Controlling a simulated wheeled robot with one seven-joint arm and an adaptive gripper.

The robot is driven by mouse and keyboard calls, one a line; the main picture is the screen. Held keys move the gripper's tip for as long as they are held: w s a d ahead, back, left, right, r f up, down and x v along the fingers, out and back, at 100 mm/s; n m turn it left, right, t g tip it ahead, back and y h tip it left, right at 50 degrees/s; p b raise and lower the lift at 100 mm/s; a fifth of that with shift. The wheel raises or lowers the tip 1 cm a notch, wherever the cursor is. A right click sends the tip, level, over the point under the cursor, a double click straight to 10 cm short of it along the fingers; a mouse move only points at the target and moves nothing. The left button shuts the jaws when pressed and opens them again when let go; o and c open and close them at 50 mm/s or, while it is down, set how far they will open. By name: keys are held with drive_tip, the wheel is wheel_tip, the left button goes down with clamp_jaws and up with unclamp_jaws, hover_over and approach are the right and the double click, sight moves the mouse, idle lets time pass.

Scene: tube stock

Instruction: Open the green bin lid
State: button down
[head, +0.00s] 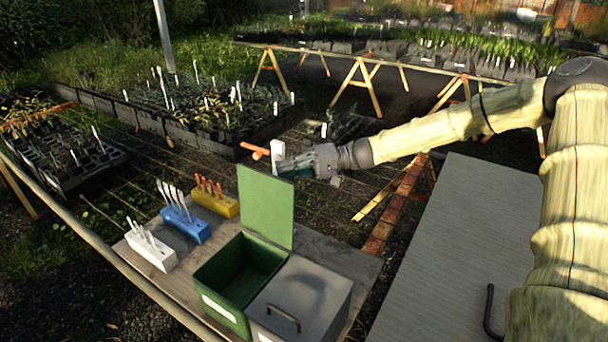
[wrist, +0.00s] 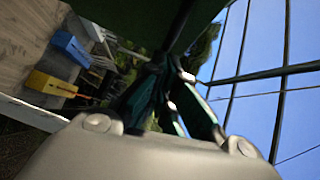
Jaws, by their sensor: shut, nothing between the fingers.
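The green bin (head: 232,277) stands on the wooden bench, and its inside shows from above. Its green lid (head: 265,208) stands upright at the bin's back edge, swung open. My gripper (head: 284,167) is at the lid's top right edge, fingers pointing left and shut with nothing between them. I cannot tell whether it touches the lid. In the wrist view, my gripper's dark and teal fingers (wrist: 175,80) are close together. A dark green surface (wrist: 140,18), likely the lid, fills the top beside them.
A grey-lidded bin (head: 305,292) with a dark handle adjoins the green bin. White (head: 152,250), blue (head: 188,226) and yellow (head: 216,204) label holders stand left on the bench. A grey panel (head: 460,255) lies to the right. Plant trays (head: 215,115) are behind.

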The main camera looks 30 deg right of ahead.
idle(0.4)
drive_tip(key=d+r+b, duration=0.1)
drive_tip(key=d+b, duration=0.2)
drive_tip(key=d, duration=1)
drive_tip(key=shift+s+r, duration=0.15)
